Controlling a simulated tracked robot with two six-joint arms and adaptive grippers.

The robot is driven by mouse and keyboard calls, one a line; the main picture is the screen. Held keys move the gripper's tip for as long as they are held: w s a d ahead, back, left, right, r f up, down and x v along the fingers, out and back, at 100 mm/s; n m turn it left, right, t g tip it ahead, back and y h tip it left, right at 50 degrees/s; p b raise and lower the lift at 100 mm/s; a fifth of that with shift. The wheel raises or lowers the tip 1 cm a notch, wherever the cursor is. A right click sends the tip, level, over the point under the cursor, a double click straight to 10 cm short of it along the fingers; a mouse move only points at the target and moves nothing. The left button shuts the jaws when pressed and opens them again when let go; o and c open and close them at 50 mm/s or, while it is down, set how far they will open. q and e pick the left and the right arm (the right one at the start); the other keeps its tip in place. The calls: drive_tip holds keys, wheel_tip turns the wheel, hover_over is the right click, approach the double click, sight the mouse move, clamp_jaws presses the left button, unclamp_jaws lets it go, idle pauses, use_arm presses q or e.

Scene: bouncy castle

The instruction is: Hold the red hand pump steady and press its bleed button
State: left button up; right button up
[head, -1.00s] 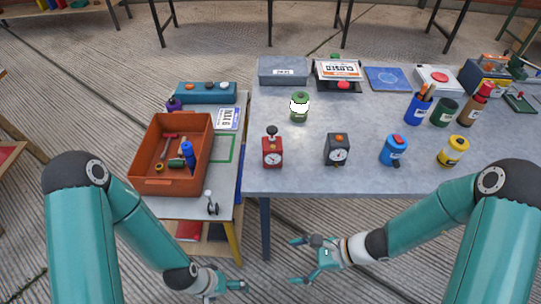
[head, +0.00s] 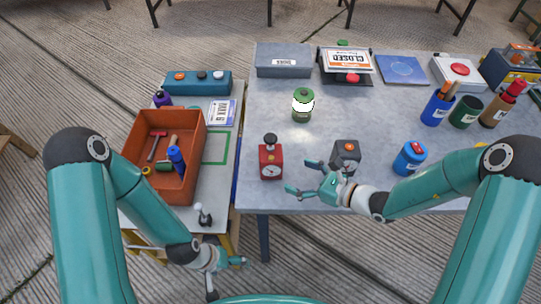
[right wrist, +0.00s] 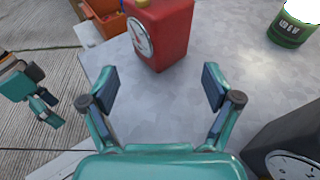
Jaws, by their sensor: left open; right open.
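The red hand pump (head: 270,163) stands upright near the left front of the grey table, with a dark knob on top and a white dial on its front. In the right wrist view the pump (right wrist: 170,35) is just ahead of the fingers; its top is cut off. My right gripper (head: 299,176) is open and empty over the table, right of the pump and apart from it. It also shows in the right wrist view (right wrist: 158,86). My left gripper (head: 228,278) is open and empty, low in front of the side table. I cannot make out the bleed button.
A dark gauge box (head: 347,150) stands close beside my right gripper. A green canister (head: 303,116) is behind the pump, and a blue canister (head: 410,160) is further right. An orange crate (head: 135,187) of tools stands on the side table.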

sight(278, 169)
drive_tip(key=b+x, duration=0.2)
drive_tip(key=x, duration=0.5)
drive_tip(key=shift+a+f+b, duration=0.1)
drive_tip(key=shift+f+b, duration=0.15)
drive_tip(key=shift+b, duration=0.05)
drive_tip(key=shift+w+a+f, duration=0.1)
drive_tip(key=shift+w+a, duration=0.35)
drive_tip(key=shift+a, duration=0.15)
clamp_jaws()
drive_tip(key=c, duration=1.6)
unclamp_jaws()
drive_tip(key=shift+c, duration=0.2)
